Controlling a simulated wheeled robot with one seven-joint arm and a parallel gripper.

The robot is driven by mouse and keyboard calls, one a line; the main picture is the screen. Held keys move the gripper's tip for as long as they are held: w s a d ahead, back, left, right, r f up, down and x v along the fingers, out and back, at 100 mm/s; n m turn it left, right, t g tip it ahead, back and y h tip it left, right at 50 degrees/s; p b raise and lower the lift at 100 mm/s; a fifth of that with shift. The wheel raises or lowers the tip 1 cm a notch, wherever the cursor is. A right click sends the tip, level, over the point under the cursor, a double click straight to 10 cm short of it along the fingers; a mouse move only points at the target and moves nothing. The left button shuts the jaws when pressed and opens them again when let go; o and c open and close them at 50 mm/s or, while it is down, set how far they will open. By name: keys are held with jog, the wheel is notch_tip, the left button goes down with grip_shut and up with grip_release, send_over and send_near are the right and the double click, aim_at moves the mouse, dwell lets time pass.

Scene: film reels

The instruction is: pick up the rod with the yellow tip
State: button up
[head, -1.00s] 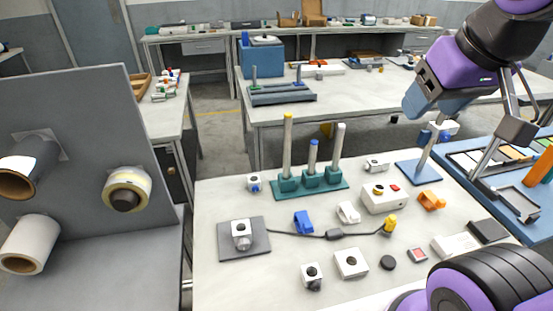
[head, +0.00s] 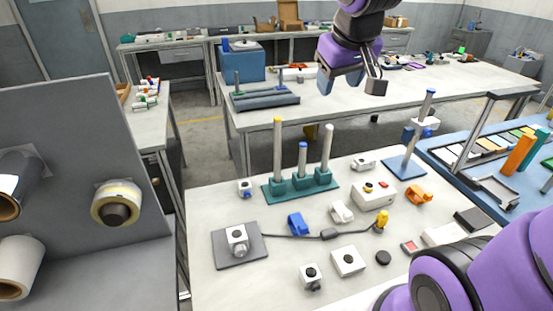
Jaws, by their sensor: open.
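The rod with the yellow tip (head: 277,150) stands upright in the left socket of a teal three-socket stand (head: 271,194) on the near table. It is pale grey, with a small yellow cap at its top. A shorter rod with a blue tip (head: 302,160) stands in the middle socket, and a plain pale rod (head: 326,148) in the right one. My gripper (head: 350,88) is open and empty. In the picture it is above and to the right of the rods, with its fingers pointing down. Its exact distance from the rods cannot be told.
A tall post with a blue tip (head: 421,118) stands on a blue base to the right. A white box (head: 373,195), an orange clip (head: 419,195) and a cable (head: 300,236) lie in front. A grey panel with rolls (head: 75,160) rises at the left.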

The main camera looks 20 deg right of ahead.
jog(key=w+a+f, duration=0.2)
jog(key=w+f, duration=0.3)
jog(key=w, duration=0.5)
jog(key=n+y, duration=0.1)
jog(key=y, duration=0.1)
send_near(279, 119)
jog(key=f, duration=0.2)
jog(key=x, duration=0.4)
jog(key=shift+w+a+f, duration=0.15)
jog(key=shift+w+a, duration=0.05)
jog(key=shift+w, duration=0.2)
jog(key=shift+x, duration=3.2)
jog(key=shift+d, duration=0.1)
grip_shut()
